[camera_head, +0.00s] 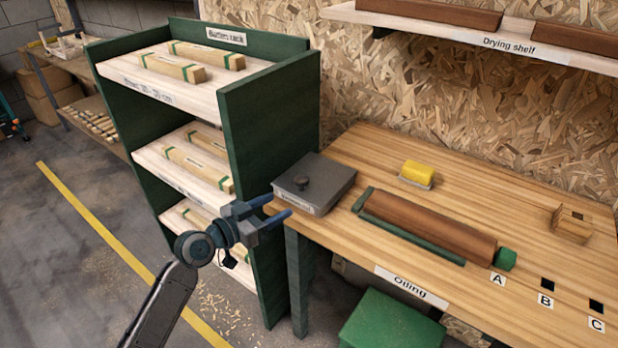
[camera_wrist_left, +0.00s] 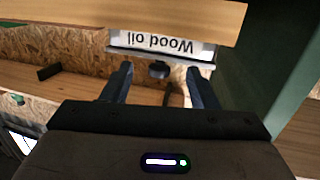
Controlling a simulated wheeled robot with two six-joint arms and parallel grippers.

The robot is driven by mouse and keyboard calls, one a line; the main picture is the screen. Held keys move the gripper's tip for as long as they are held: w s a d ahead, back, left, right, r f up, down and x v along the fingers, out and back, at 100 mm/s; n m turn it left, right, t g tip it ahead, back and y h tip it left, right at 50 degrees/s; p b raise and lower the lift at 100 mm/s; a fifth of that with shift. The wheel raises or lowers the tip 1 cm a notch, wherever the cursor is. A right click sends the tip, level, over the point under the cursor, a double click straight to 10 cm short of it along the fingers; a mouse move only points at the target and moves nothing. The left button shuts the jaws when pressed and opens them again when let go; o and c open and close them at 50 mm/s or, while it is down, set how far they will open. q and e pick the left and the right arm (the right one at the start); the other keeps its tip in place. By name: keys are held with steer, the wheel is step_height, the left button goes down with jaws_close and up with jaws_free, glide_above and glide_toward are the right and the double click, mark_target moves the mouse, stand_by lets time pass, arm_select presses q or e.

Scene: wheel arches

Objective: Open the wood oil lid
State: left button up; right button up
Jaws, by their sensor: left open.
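The wood oil container (camera_head: 305,202) is a grey square box at the left end of the oiling table. Its flat grey lid (camera_head: 325,174) is on, with a dark round knob (camera_head: 301,182) on top. My left gripper (camera_head: 275,207) is open and empty, just left of and in front of the box, near the table's edge. In the left wrist view the "Wood oil" label (camera_wrist_left: 160,45) appears upside down. A dark knob (camera_wrist_left: 159,70) shows between the spread fingers of the left gripper (camera_wrist_left: 160,72), with no contact visible. My right gripper is not in view.
The green batten rack (camera_head: 270,110) stands close beside the arm. A green bin (camera_head: 390,322) stands below.

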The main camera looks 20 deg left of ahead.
mark_target(304, 177)
arm_select(q)
steer(key=shift+t+h, duration=0.3)
steer(key=shift+h, duration=0.1)
steer(key=w+d+r+p, duration=0.1)
steer(key=w, duration=0.2)
steer(key=w+d+r, duration=0.1)
steer(key=w+d, duration=0.1)
steer(key=w, duration=0.1)
steer(key=w+d+r+p, duration=0.1)
steer(key=w+d, duration=0.1)
steer(key=shift+w+d+r+p, duration=0.1)
steer(key=shift+w+r+p, duration=0.1)
steer(key=shift+w+p, duration=0.15)
steer(key=shift+w+d, duration=0.3)
steer(key=shift+w, duration=0.2)
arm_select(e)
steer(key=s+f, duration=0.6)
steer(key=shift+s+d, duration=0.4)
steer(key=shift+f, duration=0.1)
arm_select(q)
jaws_close()
